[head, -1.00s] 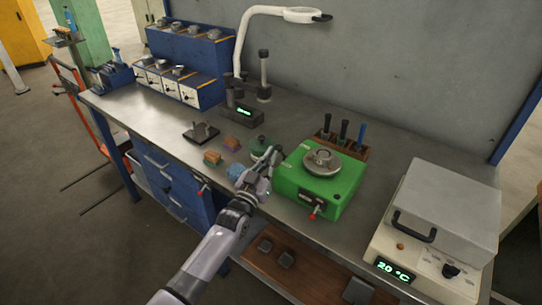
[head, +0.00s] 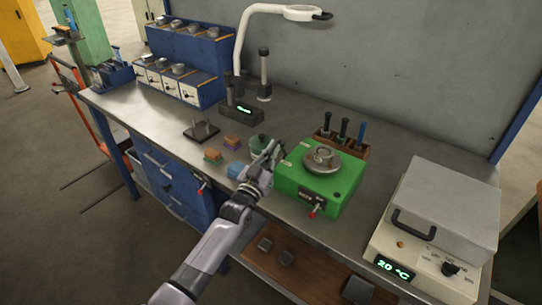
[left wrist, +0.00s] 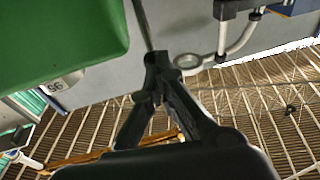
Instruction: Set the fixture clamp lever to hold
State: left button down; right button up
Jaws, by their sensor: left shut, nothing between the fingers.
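The green fixture box (head: 318,182) stands on the bench right of centre, with a round metal piece (head: 322,158) on top. A short lever with a red knob (head: 313,212) sticks out low on its front, beside a small dark label plate. I cannot read the lever's setting. My left gripper (head: 274,150) is shut and empty, just left of the green box and apart from the red knob. In the left wrist view its fingers (left wrist: 157,62) are together, with a green body (left wrist: 55,40) at upper left. My right gripper is not in view.
A tool holder (head: 341,147) stands behind the box. The grey-lidded furnace (head: 440,215) is at right.

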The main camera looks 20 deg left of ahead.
aim_at(280, 141)
pick_arm(q)
jog(key=w+r+p, duration=0.1)
jog(key=w+d+r+p, duration=0.1)
jog(key=w, duration=0.1)
jog(key=shift+w+d+r, duration=0.1)
jog(key=shift+w+r, duration=0.1)
jog(key=shift+r, duration=0.2)
jog(key=shift+w+d+r+g+p, duration=0.1)
jog(key=shift+w+r+g+p, duration=0.15)
jog(key=shift+p, duration=0.25)
jog(key=shift+w+d+r+g+p, duration=0.1)
jog(key=shift+w+g+p, duration=0.15)
jog(key=shift+g, duration=0.35)
jog(key=shift+w+d+r+g+p, duration=0.15)
jog(key=shift+g+p, duration=0.2)
jog(key=shift+g, duration=0.2)
jog(key=shift+w+d+f+m+p, duration=0.2)
jog(key=shift+w+m+p, duration=0.1)
jog(key=shift+w+p, duration=0.1)
jog(key=shift+w+d, duration=0.1)
jog(key=shift+w, duration=0.6)
jog(key=shift+w+d+f+g+y, duration=0.15)
jog(key=shift+w+d+g, duration=0.15)
jog(key=shift+w, duration=0.3)
jog(key=shift+w+d+g+y, duration=0.15)
jog(key=shift+w+g, duration=0.25)
jog(key=shift+w, duration=0.2)
jog(key=shift+w, duration=0.1)
